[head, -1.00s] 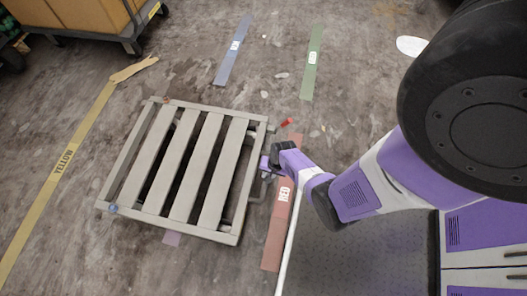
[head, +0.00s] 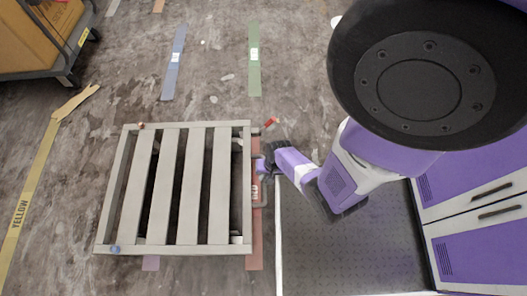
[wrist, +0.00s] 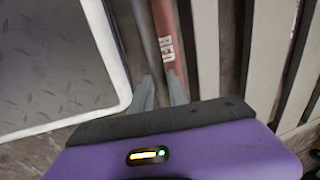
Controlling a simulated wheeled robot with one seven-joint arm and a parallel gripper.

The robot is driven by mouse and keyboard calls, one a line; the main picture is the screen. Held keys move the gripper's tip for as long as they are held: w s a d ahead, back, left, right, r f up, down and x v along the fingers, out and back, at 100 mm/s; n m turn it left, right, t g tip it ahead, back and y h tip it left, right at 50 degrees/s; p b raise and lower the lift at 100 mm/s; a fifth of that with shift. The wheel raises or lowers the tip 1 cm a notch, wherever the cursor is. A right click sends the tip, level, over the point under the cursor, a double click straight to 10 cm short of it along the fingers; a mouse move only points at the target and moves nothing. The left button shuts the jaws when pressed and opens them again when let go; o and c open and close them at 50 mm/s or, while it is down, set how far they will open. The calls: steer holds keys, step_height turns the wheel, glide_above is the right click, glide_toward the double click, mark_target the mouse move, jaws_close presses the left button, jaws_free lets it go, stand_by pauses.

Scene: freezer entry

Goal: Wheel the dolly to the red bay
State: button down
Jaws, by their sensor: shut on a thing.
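The dolly (head: 193,188) is a grey slatted platform, low on the floor and empty on top. A red floor strip marked RED (head: 255,255) runs along its right edge, partly covered by the dolly's edge and handle. The red strip also shows in the wrist view (wrist: 170,45). My gripper (head: 262,165) is at the dolly's right side, shut on its grey handle bar (wrist: 146,35). In the wrist view the bar runs between the two fingers. The grip itself is partly hidden in the head view.
Green (head: 254,75) and blue (head: 173,70) strips lie farther off. A yellow strip (head: 30,185) lies left, a purple scrap (head: 151,263) below the dolly. A cart with cardboard boxes (head: 35,45) stands top left. A small red piece (head: 271,122) lies near my gripper. Floor beyond the dolly is mostly clear.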

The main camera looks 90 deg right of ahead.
steer(key=shift+a, duration=0.1)
steer(key=c, duration=1.3)
jaws_free()
step_height(320, 180, up, 8)
steer(key=s+p, duration=0.1)
steer(key=p, duration=0.3)
steer(key=shift+s+f, duration=0.2)
steer(key=shift+s, duration=0.05)
